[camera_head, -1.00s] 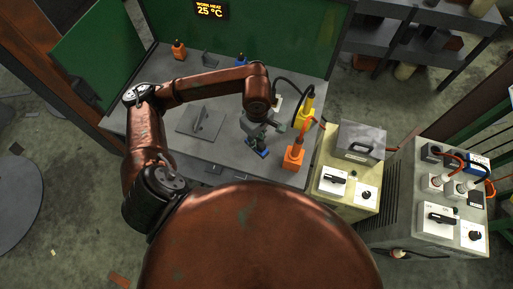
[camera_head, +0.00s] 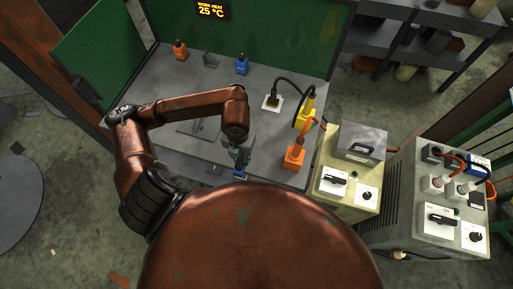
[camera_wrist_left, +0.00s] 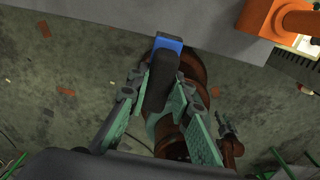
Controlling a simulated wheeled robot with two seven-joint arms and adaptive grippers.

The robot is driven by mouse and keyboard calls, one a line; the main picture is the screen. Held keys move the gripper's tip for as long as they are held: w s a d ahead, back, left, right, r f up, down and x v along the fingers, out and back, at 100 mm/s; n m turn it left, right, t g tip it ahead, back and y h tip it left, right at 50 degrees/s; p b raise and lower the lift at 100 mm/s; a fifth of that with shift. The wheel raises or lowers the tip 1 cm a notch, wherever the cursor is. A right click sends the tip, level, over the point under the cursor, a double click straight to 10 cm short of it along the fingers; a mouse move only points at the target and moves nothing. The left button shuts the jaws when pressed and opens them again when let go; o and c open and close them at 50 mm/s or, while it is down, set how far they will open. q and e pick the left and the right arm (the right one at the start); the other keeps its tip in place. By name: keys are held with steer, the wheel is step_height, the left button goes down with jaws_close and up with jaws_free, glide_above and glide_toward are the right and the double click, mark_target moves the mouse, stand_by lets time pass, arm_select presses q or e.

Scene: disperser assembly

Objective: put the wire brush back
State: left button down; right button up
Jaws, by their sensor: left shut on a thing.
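My left gripper (camera_head: 240,157) is shut on a small blue and black thing, which I take to be the wire brush (camera_head: 241,170). It is at the front edge of the bench, left of the orange plug block. In the left wrist view, the brush (camera_wrist_left: 163,80) sits between the two fingers (camera_wrist_left: 162,92), its dark part toward the camera and its blue end toward the bench edge. The bristles cannot be made out. A dark gripper-like part, perhaps my right gripper (camera_wrist_left: 225,122), shows small in the left wrist view; its fingers are unclear.
The grey bench (camera_head: 190,85) has a flat plate with a bracket (camera_head: 197,128). An orange bottle (camera_head: 180,51) and a blue bottle (camera_head: 242,66) stand at the back.

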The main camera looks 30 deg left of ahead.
arm_select(q)
steer(key=w+f, duration=0.3)
steer(key=w, duration=0.1)
steer(key=w+a+f, duration=0.1)
steer(key=w+f, duration=0.2)
steer(key=w, duration=0.2)
steer(key=w+a+f, duration=0.1)
steer(key=w+f, duration=0.3)
steer(key=shift+w+p, duration=0.35)
steer(key=shift+w, duration=0.05)
steer(key=shift+f, duration=1.5)
steer(key=shift+f, duration=0.2)
steer(key=c, duration=1.7)
jaws_free()
steer(key=shift+c, duration=0.2)
steer(key=shift+r, duration=0.2)
